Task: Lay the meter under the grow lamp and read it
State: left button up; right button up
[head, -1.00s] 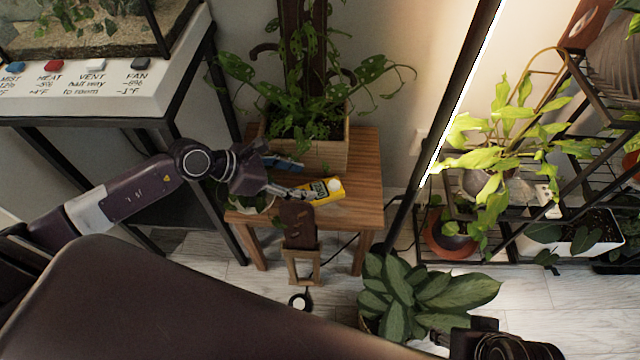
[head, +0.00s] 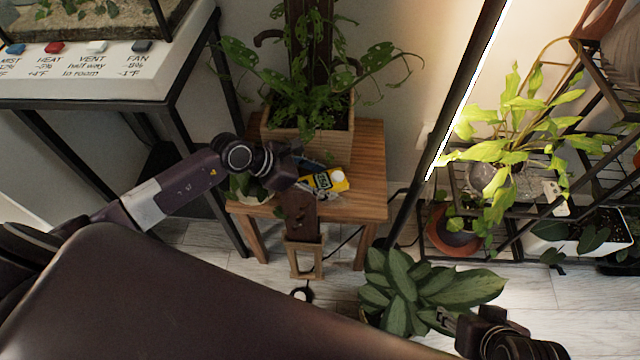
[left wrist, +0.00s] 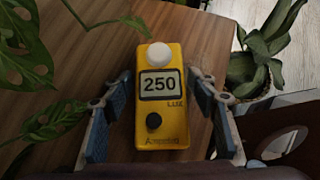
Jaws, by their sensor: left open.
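The yellow lux meter (head: 330,181) lies on the small wooden table (head: 367,190). In the left wrist view the meter (left wrist: 161,118) lies face up, with a white dome and a display reading 250 LUX. My left gripper (left wrist: 160,92) is open, with one blue-padded finger on each side of the meter and small gaps showing. In the head view my left gripper (head: 308,174) partly covers the meter. The grow lamp (head: 468,92) is a lit, slanting tube on a dark bar right of the table. My right gripper (head: 447,319) is at the lower right, its jaws unclear.
A wooden planter (head: 318,139) with a leafy plant stands on the table's back. A small potted plant (head: 247,187) is at its left edge. A broad-leaved plant (head: 418,290) stands on the floor in front. A black rack (head: 507,238) holds pots at the right. Bare tabletop lies right of the meter.

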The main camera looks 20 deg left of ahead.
pick_arm(q)
jog(key=shift+c, duration=0.5)
jog(key=c, duration=1.1)
jog(key=shift+o, duration=0.2)
jog(key=shift+r, duration=0.1)
